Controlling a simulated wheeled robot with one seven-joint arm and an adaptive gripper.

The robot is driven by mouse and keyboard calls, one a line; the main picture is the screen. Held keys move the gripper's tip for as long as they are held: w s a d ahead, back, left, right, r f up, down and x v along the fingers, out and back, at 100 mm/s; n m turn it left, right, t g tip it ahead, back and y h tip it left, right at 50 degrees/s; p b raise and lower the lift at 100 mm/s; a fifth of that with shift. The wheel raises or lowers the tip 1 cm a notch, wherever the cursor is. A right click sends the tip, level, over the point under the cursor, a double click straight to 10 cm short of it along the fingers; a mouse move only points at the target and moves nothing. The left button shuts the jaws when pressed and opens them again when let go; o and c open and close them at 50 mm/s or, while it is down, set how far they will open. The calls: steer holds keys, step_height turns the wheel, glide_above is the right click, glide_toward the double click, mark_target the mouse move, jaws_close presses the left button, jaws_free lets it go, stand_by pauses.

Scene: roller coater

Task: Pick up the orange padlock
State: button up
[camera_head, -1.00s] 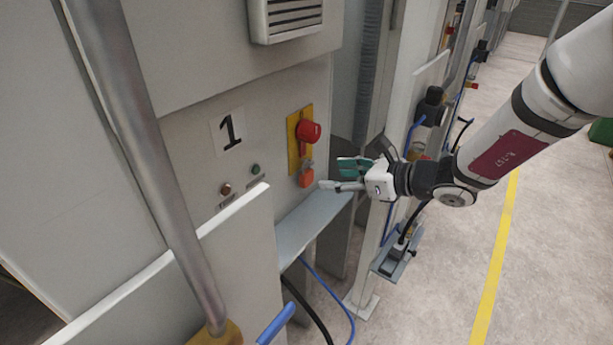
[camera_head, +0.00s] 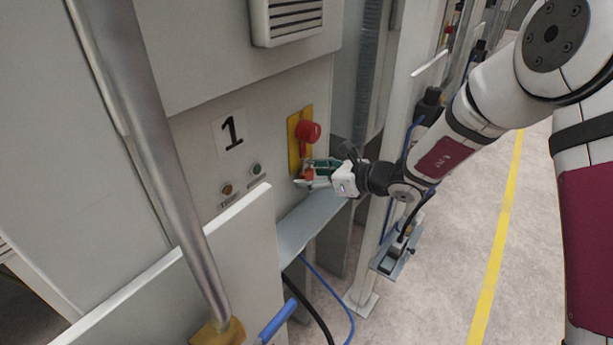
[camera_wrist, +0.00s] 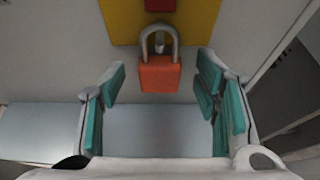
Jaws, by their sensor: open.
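The orange padlock (camera_wrist: 160,74) hangs by its grey shackle below a red part on the yellow plate, against the cabinet panel. In the wrist view it sits ahead of my gripper (camera_wrist: 162,95), centred between two open fingers with teal pads. The pads stand apart from it on both sides. In the head view my gripper (camera_head: 312,174) is at the panel just under the red switch. The padlock (camera_head: 308,173) is partly hidden there by the fingers. The red rotary switch (camera_head: 308,132) is on the yellow plate (camera_head: 293,150).
A grey metal ledge (camera_head: 310,220) runs below my gripper. Two small buttons (camera_head: 256,168) and a "1" label (camera_head: 232,130) are left of the switch. A metal pole (camera_head: 150,150) stands in the left foreground. Open floor lies to the right.

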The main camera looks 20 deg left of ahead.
steer(key=c, duration=1.3)
